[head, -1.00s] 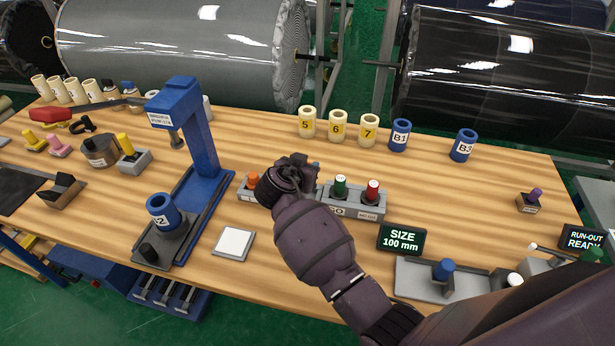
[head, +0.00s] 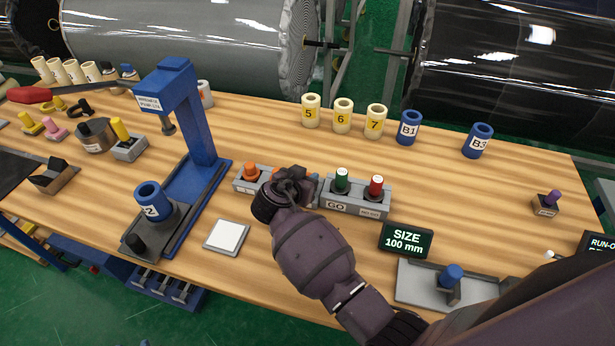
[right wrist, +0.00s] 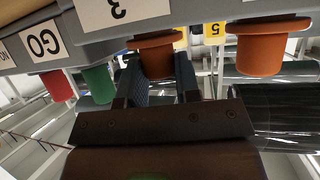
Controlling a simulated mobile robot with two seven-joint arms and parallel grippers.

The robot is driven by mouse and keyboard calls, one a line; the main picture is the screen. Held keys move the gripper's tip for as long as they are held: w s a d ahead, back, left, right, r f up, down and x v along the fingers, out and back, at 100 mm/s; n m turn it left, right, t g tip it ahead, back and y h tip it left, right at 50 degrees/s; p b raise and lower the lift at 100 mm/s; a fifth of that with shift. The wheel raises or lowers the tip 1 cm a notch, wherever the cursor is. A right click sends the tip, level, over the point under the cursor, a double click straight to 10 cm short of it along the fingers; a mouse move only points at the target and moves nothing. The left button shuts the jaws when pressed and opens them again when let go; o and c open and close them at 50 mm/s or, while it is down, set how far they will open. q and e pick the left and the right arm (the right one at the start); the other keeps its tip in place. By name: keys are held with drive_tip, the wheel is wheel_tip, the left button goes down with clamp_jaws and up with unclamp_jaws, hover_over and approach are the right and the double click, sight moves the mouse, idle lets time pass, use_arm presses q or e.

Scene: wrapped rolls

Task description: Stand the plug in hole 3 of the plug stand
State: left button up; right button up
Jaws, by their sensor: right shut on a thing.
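The grey plug stand (head: 240,186) lies mid-table, left of the GO/NO-GO block. An orange plug (head: 250,171) stands in its left part. My right gripper (head: 289,177) is over the stand's right part and hides much of it. The right wrist view, upside down, shows the stand (right wrist: 185,18) with label 3. There the gripper (right wrist: 157,90) is shut on another orange plug (right wrist: 155,58), upright by that label, its flange at or very near the stand top. Whether it is fully seated cannot be told. The other orange plug (right wrist: 262,52) stands clear of the fingers. My left gripper is out of view.
The GO/NO-GO block (head: 352,208) with green and red plugs sits just right of my gripper. A blue press (head: 200,120) stands to the left, a white pad (head: 227,236) in front. The size display (head: 406,239) is at right. Numbered rolls (head: 342,116) line the back.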

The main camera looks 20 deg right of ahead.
drive_tip(key=shift+a, duration=0.1)
drive_tip(key=shift+f, duration=0.1)
drive_tip(key=o, duration=0.9)
